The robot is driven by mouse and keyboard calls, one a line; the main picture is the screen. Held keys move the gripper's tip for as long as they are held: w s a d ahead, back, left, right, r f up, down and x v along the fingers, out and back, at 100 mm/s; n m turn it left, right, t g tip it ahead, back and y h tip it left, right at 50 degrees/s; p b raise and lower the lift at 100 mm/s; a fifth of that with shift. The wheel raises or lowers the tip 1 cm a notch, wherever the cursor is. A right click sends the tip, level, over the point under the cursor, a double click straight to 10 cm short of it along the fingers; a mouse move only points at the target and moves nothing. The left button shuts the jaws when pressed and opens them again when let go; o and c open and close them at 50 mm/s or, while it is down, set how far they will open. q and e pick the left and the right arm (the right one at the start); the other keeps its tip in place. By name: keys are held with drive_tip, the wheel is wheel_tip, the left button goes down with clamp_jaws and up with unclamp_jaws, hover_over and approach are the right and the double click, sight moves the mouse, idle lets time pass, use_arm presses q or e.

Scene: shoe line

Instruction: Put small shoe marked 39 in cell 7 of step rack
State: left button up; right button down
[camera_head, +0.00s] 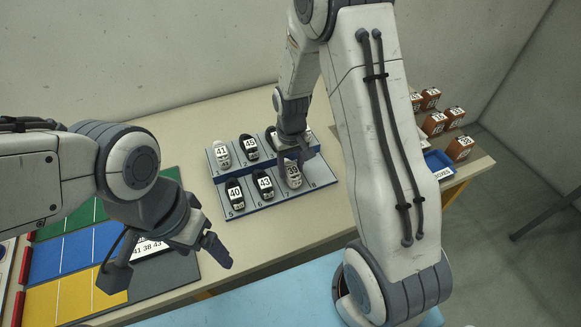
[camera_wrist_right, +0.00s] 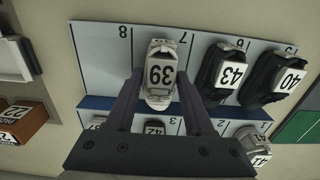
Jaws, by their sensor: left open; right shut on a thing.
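The small pale shoe marked 39 (camera_head: 293,175) is over cell 7 in the front row of the step rack (camera_head: 322,172). My left gripper (camera_head: 222,252) is open and empty, over the table's front left, apart from the rack.
Black shoes marked 43 (camera_head: 265,184) and 40 (camera_head: 235,193) stand in cells 6 and 5. Shoe 41 (camera_head: 222,153) and others fill the back row, partly hidden by my arm. Brown boxes (camera_head: 436,123) stand at right; a coloured mat (camera_head: 62,257) lies at left.

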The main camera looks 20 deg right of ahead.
drive_tip(key=shift+f, duration=0.35)
drive_tip(key=shift+f, duration=0.15)
drive_tip(key=shift+c, duration=1.4)
unclamp_jaws()
